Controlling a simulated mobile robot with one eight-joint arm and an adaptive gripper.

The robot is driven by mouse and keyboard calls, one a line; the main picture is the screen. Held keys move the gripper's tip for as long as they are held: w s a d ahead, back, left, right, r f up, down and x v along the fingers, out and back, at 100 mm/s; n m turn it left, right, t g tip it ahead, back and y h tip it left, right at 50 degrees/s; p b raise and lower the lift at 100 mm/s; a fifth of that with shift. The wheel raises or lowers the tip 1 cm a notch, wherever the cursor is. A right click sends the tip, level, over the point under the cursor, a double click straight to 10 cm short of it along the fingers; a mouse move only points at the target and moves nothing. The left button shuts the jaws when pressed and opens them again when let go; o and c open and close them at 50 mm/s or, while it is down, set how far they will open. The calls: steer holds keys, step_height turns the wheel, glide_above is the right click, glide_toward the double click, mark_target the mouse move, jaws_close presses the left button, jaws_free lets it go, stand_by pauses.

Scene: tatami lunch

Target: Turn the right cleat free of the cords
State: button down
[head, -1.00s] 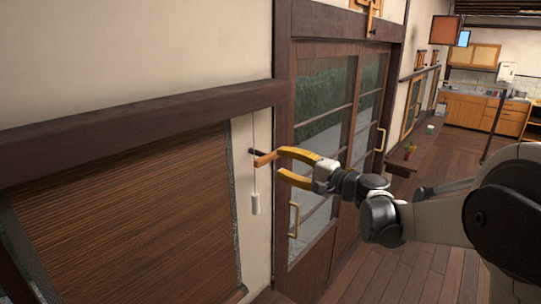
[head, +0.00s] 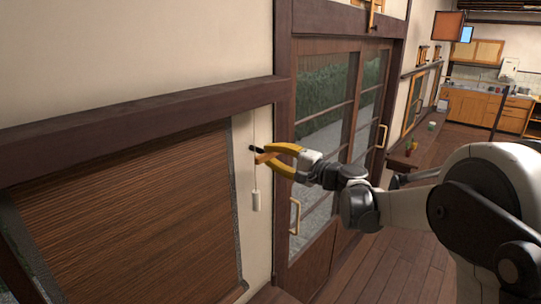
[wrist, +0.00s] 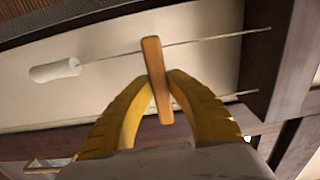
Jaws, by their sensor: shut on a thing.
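The right cleat (head: 268,157) is a small orange-brown wooden bar on a dark peg on the wall strip between the blind and the glazed door. In the wrist view the cleat (wrist: 157,75) stands upright, slightly tilted, between my yellow fingertips. My gripper (head: 272,160) is shut on the cleat; it also shows in the wrist view (wrist: 160,92). A thin pale cord (head: 254,130) hangs beside the cleat and ends in a white weight (head: 255,201). In the wrist view one cord (wrist: 210,40) passes by the cleat's upper end; I cannot tell whether it touches.
A brown slatted blind (head: 130,220) covers the window at left, under a dark beam (head: 140,129). A glazed door (head: 325,150) with a yellow handle (head: 294,217) stands just right of the gripper. Open wooden floor lies to the right.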

steer(key=shift+n, duration=0.4)
steer(key=n+b, duration=0.2)
steer(key=n, duration=0.1)
steer(key=shift+n, duration=0.3)
steer(key=n+b, duration=0.1)
steer(key=n, duration=0.3)
steer(key=shift+n, duration=0.3)
steer(key=n+b, duration=0.1)
steer(key=n, duration=0.3)
steer(key=shift+b, duration=0.3)
steer(key=n, duration=0.4)
steer(key=shift+n+b, duration=0.3)
steer(key=shift+b, duration=0.05)
steer(key=shift+n, duration=0.3)
steer(key=c, duration=1.3)
jaws_free()
